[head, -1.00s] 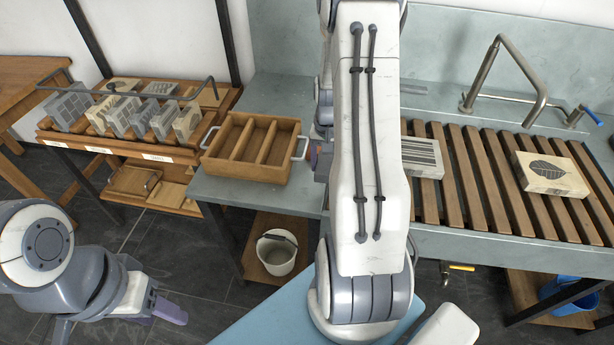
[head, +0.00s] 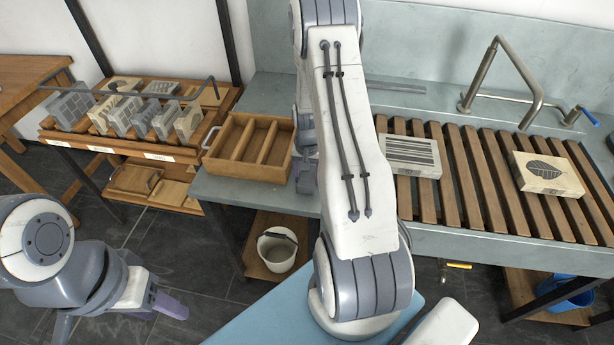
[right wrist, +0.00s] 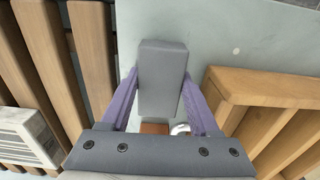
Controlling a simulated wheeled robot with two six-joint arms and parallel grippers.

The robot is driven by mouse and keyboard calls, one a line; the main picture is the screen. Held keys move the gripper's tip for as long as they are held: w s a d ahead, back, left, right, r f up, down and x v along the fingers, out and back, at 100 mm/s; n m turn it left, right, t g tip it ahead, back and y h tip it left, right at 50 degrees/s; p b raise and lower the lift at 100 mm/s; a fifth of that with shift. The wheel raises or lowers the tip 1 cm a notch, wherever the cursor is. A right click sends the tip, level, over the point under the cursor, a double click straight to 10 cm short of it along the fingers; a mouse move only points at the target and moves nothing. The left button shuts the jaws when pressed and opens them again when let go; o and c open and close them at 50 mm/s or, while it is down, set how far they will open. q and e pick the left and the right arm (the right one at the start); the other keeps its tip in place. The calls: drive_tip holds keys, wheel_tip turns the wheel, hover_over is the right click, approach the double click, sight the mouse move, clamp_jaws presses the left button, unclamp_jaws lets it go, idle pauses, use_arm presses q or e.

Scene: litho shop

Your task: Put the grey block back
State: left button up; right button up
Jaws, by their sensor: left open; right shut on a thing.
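The grey block (right wrist: 162,80) is a plain dark grey bar. In the right wrist view my right gripper (right wrist: 160,98) is shut on it, with a purple finger on each side. In the head view my right arm hides the block and most of that gripper; only a purple part of the gripper (head: 306,178) shows, close to the right end of the wooden divided tray (head: 240,178). The tray's compartments look empty. My left gripper (head: 118,318) is open and empty at the lower left, over the floor.
A wooden rack (head: 130,148) with several upright stone blocks stands at the left. A striped block (head: 410,155) and a leaf-pattern block (head: 546,174) lie on the slatted sink top (head: 470,190). A brown thing (right wrist: 155,128) partly shows behind the held block. A bucket (head: 277,250) stands below.

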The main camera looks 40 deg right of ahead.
sight(307, 176)
drive_tip(key=o, duration=1.3)
drive_tip(key=shift+f, duration=0.15)
wheel_tip(307, 176, up, 12)
drive_tip(key=b, duration=0.2)
drive_tip(key=s+a+r+n, duration=0.1)
drive_tip(key=a+r+n, duration=0.3)
drive_tip(key=a, duration=0.6)
drive_tip(key=s+a+r+n, duration=0.2)
drive_tip(key=a+r+n, duration=0.1)
drive_tip(key=a, duration=0.7)
drive_tip(key=s+a+r+n, duration=0.1)
drive_tip(key=s+a+n, duration=0.2)
drive_tip(key=s, duration=0.3)
drive_tip(key=s+a+r+n, duration=0.1)
drive_tip(key=s+a+n, duration=0.3)
drive_tip(key=s+a, duration=0.2)
drive_tip(key=s+a+r+n+y, duration=0.1)
drive_tip(key=s+a+n, duration=0.2)
drive_tip(key=s+a, duration=0.2)
drive_tip(key=shift+s+r, duration=0.4)
drive_tip(key=shift+s, duration=0.2)
